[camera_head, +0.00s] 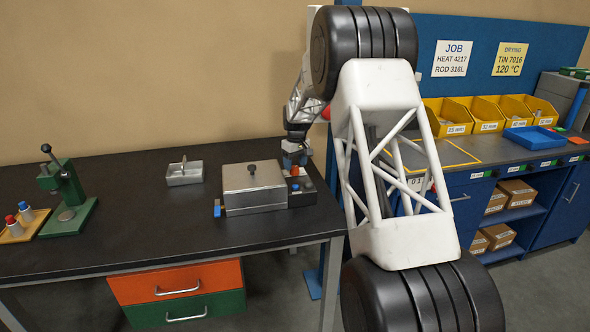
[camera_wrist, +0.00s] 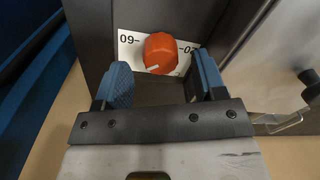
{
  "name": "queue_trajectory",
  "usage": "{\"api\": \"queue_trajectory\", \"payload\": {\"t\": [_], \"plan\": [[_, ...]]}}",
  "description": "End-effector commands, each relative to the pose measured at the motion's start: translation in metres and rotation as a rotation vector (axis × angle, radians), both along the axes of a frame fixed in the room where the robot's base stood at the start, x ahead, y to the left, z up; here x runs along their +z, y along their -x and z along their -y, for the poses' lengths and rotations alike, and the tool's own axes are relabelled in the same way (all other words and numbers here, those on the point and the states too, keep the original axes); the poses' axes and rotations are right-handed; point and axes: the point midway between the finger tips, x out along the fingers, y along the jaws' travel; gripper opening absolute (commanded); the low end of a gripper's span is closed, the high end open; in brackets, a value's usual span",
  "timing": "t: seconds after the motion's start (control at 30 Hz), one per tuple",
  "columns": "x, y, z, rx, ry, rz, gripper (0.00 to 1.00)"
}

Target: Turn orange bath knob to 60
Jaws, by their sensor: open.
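The orange knob (camera_wrist: 160,53) is on a dark panel in front of a white scale plate (camera_wrist: 129,41). The plate appears upside down in the wrist view: its left mark reads as 60, its right mark is partly cut off. The knob's white pointer line is on its lower edge, slightly left of centre. My gripper (camera_wrist: 159,84) is open, its blue fingers apart on either side just below the knob, with nothing between them. In the head view my gripper (camera_head: 295,158) is just above the knob (camera_head: 295,170) on the right end of the steel bath (camera_head: 254,188).
The bath has a black lid knob (camera_head: 252,168) and a blue tap (camera_head: 217,208). A small metal tray (camera_head: 184,173) and a green press (camera_head: 70,198) stand on the black bench (camera_head: 150,235). Yellow bins (camera_head: 447,117) stand at the right. The bench front is clear.

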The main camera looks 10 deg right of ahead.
Motion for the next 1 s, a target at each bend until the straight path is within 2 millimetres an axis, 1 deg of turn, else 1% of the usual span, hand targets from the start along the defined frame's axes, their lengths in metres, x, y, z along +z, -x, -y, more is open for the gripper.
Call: {"api": "queue_trajectory", "payload": {"t": [0.03, 0.1, 0.23, 0.4, 0.63, 0.67, 0.7, 0.97, 1.0], "plan": [[-0.006, 0.0, 0.0, 0.0, -0.001, -0.001, 0.64], [-0.013, 0.0, 0.0, 0.0, 0.0, 0.0, 0.64], [-0.022, 0.0, -0.001, 0.0, 0.0, 0.001, 0.64], [-0.026, 0.0, -0.001, 0.0, 0.0, 0.001, 0.64], [-0.027, 0.0, -0.001, 0.0, 0.0, 0.001, 0.64], [-0.027, 0.0, -0.001, 0.0, 0.0, 0.001, 0.61], [-0.027, 0.0, -0.001, 0.0, 0.001, 0.001, 0.55], [-0.027, 0.0, -0.001, 0.0, 0.001, 0.001, 0.15], [-0.027, 0.0, -0.001, 0.0, 0.0, 0.001, 0.15]]}}
